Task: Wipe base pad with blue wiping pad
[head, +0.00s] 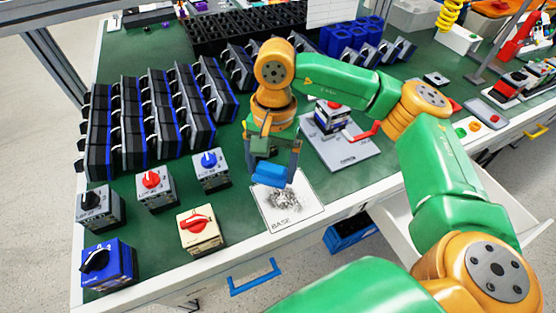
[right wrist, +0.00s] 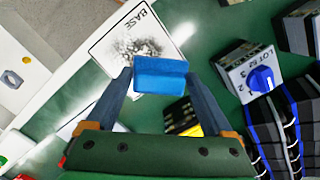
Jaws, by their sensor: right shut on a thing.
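The blue wiping pad (head: 270,173) is held between the fingers of my right gripper (head: 272,160). It also shows in the right wrist view (right wrist: 160,75), between the two fingertips (right wrist: 159,82). The white base pad (head: 305,206) lies on the green bench near its front edge, marked BASE, with a dark grey smudge in its middle. In the right wrist view the base pad (right wrist: 108,50) is beyond the blue pad, which overlaps its edge in the picture. In the head view the blue pad is over the base pad's far edge; contact cannot be told. My left gripper is not in view.
Rotary switch boxes stand left of the base pad: a cream one with a red knob (head: 200,231), a grey one with a blue knob (head: 211,170) and several others. Rows of black units (head: 150,120) fill the left rear. A grey plate with a device (head: 345,155) lies to the right.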

